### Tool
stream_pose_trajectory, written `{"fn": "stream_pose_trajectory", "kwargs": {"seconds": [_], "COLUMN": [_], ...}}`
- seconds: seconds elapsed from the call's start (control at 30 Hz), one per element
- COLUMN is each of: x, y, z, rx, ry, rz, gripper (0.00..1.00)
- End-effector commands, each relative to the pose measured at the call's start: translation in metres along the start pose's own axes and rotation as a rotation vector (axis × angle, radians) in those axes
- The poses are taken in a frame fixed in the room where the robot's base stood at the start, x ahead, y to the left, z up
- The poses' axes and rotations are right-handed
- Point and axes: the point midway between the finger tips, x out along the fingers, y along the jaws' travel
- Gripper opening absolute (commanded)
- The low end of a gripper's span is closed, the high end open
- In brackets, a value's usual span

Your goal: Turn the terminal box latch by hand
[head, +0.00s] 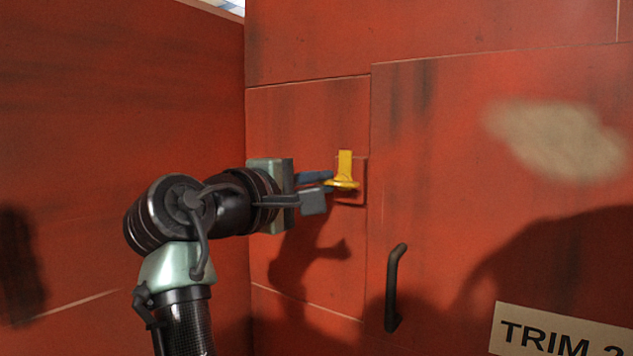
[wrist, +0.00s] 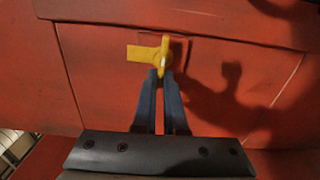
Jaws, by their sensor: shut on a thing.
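The yellow latch (head: 344,170) is on the red terminal box wall, on a small red square plate (head: 358,193). In the head view one yellow arm points up and a rounded yellow part lies at its foot. In the wrist view the latch (wrist: 150,53) shows a flat tab to the left and a narrow handle across its hub. My gripper (head: 322,190) reaches it from the left. In the wrist view my gripper (wrist: 162,74) has its blue fingertips close together at the lower end of the handle, shut on it. The fingertips partly hide that end.
A dark bar handle (head: 394,288) stands out from the red panel (head: 470,220) to the lower right. A "TRIM" sign (head: 560,335) is at the bottom right. A red side wall (head: 120,110) stands close to my arm on the left.

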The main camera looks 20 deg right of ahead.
Motion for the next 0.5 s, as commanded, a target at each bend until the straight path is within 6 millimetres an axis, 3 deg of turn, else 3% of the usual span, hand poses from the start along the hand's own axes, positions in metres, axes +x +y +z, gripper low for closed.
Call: {"fn": "stream_pose_trajectory", "kwargs": {"seconds": [0.03, 0.07, 0.2, 0.5], "x": [0.0018, 0.0018, 0.0017, 0.001], "y": [0.0056, 0.0056, 0.0044, 0.0016], "z": [0.0036, 0.0036, 0.0033, 0.0013], "rx": [0.004, 0.004, 0.003, 0.002], "ry": [-0.005, -0.005, -0.005, -0.002], "rz": [0.012, 0.012, 0.009, 0.004], "gripper": [0.0, 0.12, 0.38, 0.39]}}
